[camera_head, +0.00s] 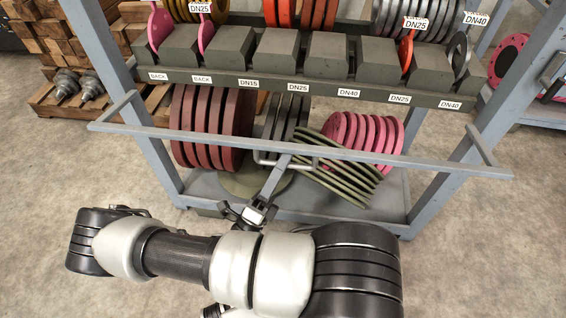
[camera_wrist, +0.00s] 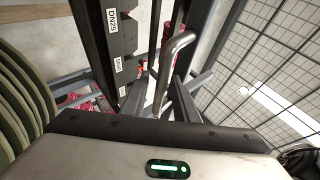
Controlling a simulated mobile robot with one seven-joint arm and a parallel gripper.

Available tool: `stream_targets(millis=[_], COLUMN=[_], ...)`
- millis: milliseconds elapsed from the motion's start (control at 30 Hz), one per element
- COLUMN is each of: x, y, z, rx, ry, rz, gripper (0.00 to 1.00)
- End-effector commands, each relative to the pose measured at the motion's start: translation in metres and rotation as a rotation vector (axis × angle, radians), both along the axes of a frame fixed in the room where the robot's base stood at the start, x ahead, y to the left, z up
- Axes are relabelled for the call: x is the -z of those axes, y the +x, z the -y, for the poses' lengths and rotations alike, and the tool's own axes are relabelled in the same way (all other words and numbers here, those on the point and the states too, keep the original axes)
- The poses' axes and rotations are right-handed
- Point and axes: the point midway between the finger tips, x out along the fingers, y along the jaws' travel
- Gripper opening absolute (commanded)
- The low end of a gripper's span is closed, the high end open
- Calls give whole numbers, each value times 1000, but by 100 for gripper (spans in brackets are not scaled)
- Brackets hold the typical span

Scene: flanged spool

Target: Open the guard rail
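The guard rail (camera_head: 400,161) is a blue-grey bar crossing the front of the rack, with a short return at each end. A bent metal handle (camera_head: 262,159) sits at its middle. In the wrist view the handle (camera_wrist: 170,65) shows as a curved rod just beyond my wrist, near the picture's middle. My gripper (camera_head: 256,214) is low in front of the rail, close to the handle's side of it.
Behind the rail, the lower shelf (camera_head: 395,205) holds dark red discs (camera_head: 205,125), leaning green discs (camera_head: 340,170) and pink discs (camera_head: 365,132). Above is a labelled rack beam (camera_head: 300,88). Wooden blocks (camera_head: 60,60) stand at upper left.

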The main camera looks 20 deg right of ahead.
Motion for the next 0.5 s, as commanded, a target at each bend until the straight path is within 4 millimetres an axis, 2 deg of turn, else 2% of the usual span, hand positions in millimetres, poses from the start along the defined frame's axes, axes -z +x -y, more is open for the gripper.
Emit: stream_targets(millis=[267, 500], x=[3, 32], y=[-4, -19], z=[-6, -38], rx=[1, 0], ry=[-5, -2], rz=[3, 1], gripper=[31, 31])
